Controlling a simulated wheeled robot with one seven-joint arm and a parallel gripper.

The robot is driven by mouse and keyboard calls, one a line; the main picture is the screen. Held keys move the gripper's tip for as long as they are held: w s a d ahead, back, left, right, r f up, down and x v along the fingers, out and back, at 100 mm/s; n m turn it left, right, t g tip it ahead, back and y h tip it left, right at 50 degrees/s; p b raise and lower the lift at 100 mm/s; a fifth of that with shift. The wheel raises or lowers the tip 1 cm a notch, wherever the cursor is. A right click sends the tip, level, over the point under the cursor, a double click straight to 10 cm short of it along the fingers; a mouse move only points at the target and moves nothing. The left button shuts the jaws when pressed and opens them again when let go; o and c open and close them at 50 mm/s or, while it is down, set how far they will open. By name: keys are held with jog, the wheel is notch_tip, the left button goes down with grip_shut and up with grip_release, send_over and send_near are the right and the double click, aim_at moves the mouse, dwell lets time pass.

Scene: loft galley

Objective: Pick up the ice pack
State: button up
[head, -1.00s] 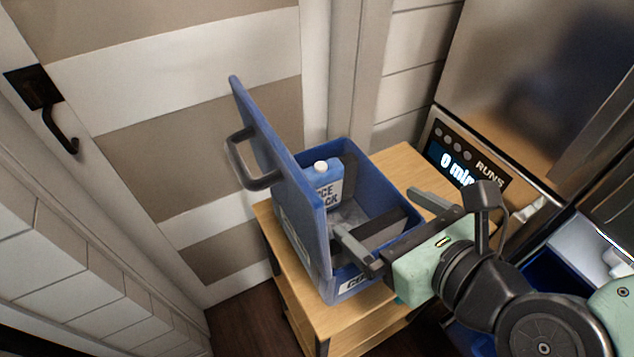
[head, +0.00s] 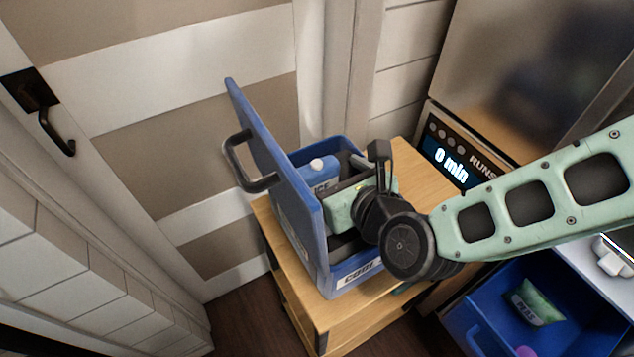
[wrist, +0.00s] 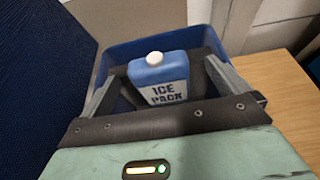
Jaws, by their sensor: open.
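The ice pack (wrist: 160,76) is a blue bottle-like block with a white cap and a white "ICE PACK" label. It stands inside the blue cool box (head: 352,277), near its far wall; in the head view only the top of the ice pack (head: 319,171) shows. My gripper (wrist: 160,90) is open. Its two fingers reach into the box, one on each side of the ice pack in the wrist view. I cannot tell whether they touch it. In the head view my wrist hides the fingers and much of the box's inside.
The box's lid (head: 272,170) stands open at the left, with a dark handle. The box sits on a wooden stand (head: 416,201). A steel appliance with a "0 min" display (head: 452,164) is to the right. A blue drawer (head: 486,318) at lower right holds a green packet (head: 535,303).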

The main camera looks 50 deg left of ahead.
aim_at(322, 173)
jog(key=shift+s+f+p+x, duration=0.1)
jog(key=shift+p+x, duration=0.2)
jog(key=shift+x, duration=0.85)
jog(key=shift+s+f+p+x, duration=0.1)
jog(key=shift+p+x, duration=0.15)
jog(key=shift+x, duration=0.9)
jog(key=c, duration=1.2)
jog(key=shift+r, duration=0.2)
